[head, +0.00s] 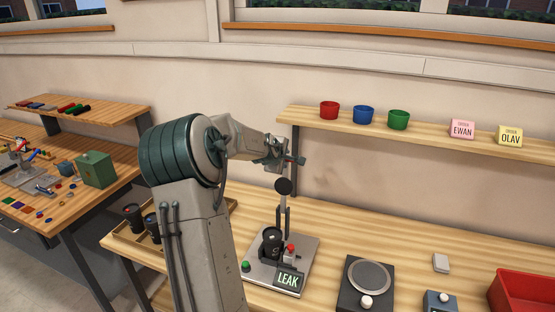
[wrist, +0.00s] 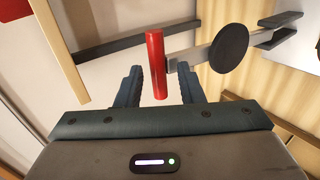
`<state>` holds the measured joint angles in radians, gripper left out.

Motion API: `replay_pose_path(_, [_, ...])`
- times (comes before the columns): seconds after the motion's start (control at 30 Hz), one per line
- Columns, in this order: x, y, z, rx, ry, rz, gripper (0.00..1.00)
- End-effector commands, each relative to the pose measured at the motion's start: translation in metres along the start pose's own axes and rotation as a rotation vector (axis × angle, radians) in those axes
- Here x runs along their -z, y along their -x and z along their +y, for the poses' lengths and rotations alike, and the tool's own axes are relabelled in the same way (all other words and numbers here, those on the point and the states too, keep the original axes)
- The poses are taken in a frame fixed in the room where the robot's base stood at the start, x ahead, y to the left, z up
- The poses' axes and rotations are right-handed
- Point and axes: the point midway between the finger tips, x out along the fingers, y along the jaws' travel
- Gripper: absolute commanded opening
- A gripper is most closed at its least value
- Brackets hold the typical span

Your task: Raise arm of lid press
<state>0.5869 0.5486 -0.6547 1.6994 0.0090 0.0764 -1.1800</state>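The lid press has a grey base plate (head: 262,281) on the wooden bench. Its arm (head: 282,205) stands steeply up above the base, with a round black pad (head: 283,186). In the wrist view, the red handle (wrist: 156,65) lies between the fingertips of my gripper (wrist: 159,85), with gaps on both sides, and the black pad (wrist: 229,48) is to the right. My gripper is open and also shows in the head view (head: 297,160) at the top of the press arm. A black cup (head: 271,241) stands on the press base, below the raised arm.
A red button (head: 291,248), a green button (head: 246,266) and a LEAK sign (head: 288,280) are at the press. A scale (head: 369,276) and a red bin (head: 527,292) stand to the right. A shelf (head: 430,141) with cups runs behind. A tray (head: 120,239) with black cups is left.

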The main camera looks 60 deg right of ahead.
Motion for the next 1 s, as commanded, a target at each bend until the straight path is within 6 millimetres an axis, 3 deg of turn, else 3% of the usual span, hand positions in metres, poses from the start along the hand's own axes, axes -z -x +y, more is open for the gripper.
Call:
replay_pose_path(0.5, [-0.001,0.071,-0.005,0.011,0.001,-0.002,0.35])
replay_pose_path(1.0, [-0.002,0.114,-0.006,0.014,0.002,-0.005,0.35])
